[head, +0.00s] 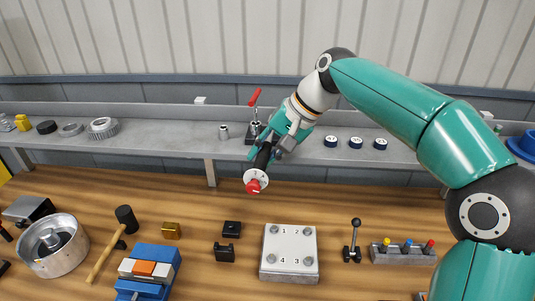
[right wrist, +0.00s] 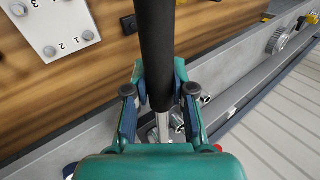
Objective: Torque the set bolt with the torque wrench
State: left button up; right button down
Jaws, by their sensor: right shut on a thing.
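My right gripper (head: 268,143) is shut on the torque wrench (head: 263,158), around its black handle. The wrench hangs tilted above the far part of the bench, with a white disc and a red end pointing down toward the front. In the right wrist view the black handle (right wrist: 154,50) runs up between the fingers, with a silver shaft below. The light bolt plate (head: 289,246) lies on the bench, nearer and apart from the wrench. It bears several numbered bolts; which is the set bolt I cannot tell. The left gripper is not in view.
A mallet (head: 103,259), blue vise (head: 150,268), round metal housing (head: 48,243) and black blocks (head: 231,228) stand left of the plate. A lever (head: 353,242) and a holder with coloured pegs (head: 403,252) stand right. The grey shelf (head: 180,137) runs behind my gripper.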

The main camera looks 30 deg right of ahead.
jog(key=shift+w+a+r, duration=0.1)
jog(key=shift+w+r, duration=0.05)
jog(key=shift+w+a+m+t+h, duration=0.3)
jog(key=shift+w+a+m, duration=0.3)
jog(key=shift+a+m, duration=0.15)
jog(key=shift+w+a, duration=0.1)
dwell(0.3)
jog(key=shift+w+a+m+t+h+p, duration=0.45)
jog(key=shift+w+a+m, duration=0.2)
jog(key=shift+m, duration=0.2)
jog(key=shift+w, duration=0.1)
jog(key=shift+w+a+m+t+h+p, duration=0.25)
jog(key=shift+w+a+m+h+p, duration=0.1)
jog(key=shift+w+a+m+p, duration=0.35)
jog(key=shift+w+d+r, duration=0.1)
jog(key=shift+w, duration=0.1)
